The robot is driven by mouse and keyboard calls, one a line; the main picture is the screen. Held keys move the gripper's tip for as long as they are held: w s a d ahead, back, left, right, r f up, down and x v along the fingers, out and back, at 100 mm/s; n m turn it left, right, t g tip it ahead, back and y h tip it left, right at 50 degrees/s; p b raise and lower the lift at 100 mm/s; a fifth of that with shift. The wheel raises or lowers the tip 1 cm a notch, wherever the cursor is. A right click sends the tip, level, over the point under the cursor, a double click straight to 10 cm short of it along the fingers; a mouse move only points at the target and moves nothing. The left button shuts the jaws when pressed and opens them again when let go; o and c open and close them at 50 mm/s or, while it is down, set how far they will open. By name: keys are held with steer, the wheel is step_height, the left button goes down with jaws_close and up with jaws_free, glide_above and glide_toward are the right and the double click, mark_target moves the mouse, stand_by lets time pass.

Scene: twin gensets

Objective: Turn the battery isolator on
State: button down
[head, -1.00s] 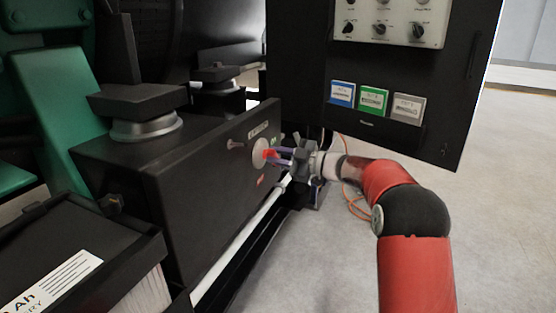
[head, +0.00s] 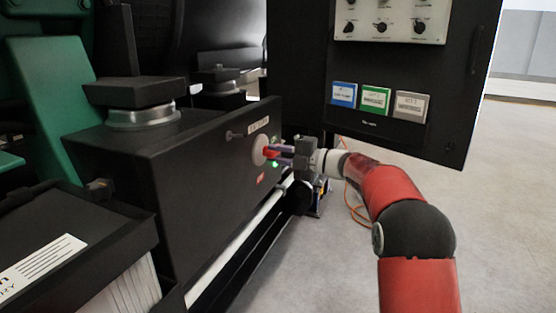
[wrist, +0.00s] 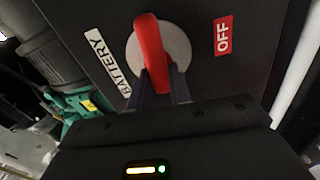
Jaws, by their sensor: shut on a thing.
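The battery isolator is a red handle (head: 271,154) on a pale round disc (head: 259,150), set in the side of a black box. My gripper (head: 280,154) is shut on the red handle, with its fingers at the handle's sides. In the wrist view the handle (wrist: 151,52) stands upright in the picture across the grey disc (wrist: 178,45). A white BATTERY label (wrist: 107,62) lies left of the disc there, and a red OFF label (wrist: 223,36) lies right of it. The fingertips are partly hidden behind the handle and the gripper body.
A black control panel (head: 456,110) with knobs and blue, green and grey labels hangs above and right of my gripper. A pale pipe (head: 236,250) runs below the box. An orange cable (head: 357,212) lies on the floor behind my arm. Open floor is at right.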

steer(key=shift+f+n, duration=0.15)
steer(key=shift+n, duration=0.35)
steer(key=c, duration=1.3)
jaws_free()
steer(key=shift+v, duration=3.95)
